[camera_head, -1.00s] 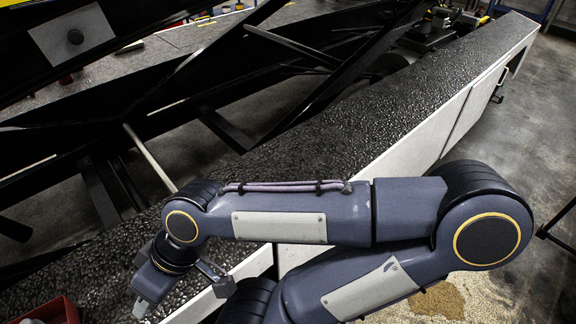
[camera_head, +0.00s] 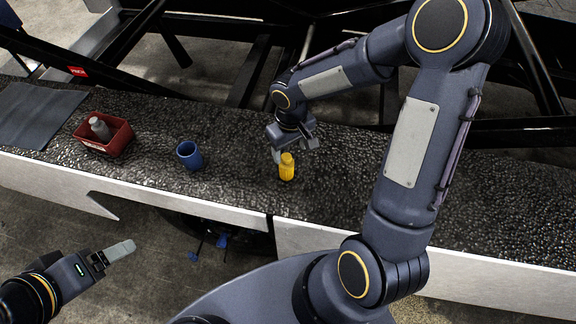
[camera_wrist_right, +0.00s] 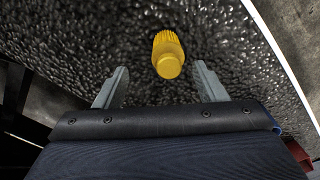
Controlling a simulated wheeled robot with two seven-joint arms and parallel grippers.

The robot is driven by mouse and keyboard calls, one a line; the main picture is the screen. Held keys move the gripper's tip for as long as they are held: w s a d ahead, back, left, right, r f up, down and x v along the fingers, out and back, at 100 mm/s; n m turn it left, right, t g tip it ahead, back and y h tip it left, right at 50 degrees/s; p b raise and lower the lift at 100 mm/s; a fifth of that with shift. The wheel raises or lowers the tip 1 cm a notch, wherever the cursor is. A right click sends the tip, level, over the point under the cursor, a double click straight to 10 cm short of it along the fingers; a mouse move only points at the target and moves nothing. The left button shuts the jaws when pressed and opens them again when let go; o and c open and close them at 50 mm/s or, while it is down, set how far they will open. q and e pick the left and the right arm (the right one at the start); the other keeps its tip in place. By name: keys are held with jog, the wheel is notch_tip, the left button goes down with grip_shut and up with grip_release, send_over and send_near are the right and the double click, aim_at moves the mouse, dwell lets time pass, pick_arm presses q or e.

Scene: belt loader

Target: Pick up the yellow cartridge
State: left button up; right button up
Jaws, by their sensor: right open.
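The yellow cartridge (camera_head: 287,168) stands upright on the dark, rough belt top (camera_head: 345,180) in the head view. My right gripper (camera_head: 292,146) is just behind and above it, jaws open and empty. In the right wrist view the yellow cartridge (camera_wrist_right: 168,56) shows ahead of the open jaws (camera_wrist_right: 161,72), roughly centred between the two fingers, and neither finger appears to touch it. My left gripper (camera_head: 118,252) is at the lower left, in front of the belt and away from the cartridge. Its finger opening cannot be made out.
A blue cup (camera_head: 189,155) stands left of the cartridge. Further left is a red bin (camera_head: 104,146) with a grey bottle-like item (camera_head: 99,128) in it, then a dark mat (camera_head: 38,115). Black beams (camera_head: 240,75) run behind the belt. A white side panel (camera_head: 480,278) edges its front.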

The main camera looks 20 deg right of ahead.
aim_at(287, 167)
jog(key=f, duration=0.5)
jog(key=a+f+p, duration=0.1)
jog(key=f, duration=0.2)
jog(key=shift+f, duration=0.3)
jog(key=c, duration=1.1)
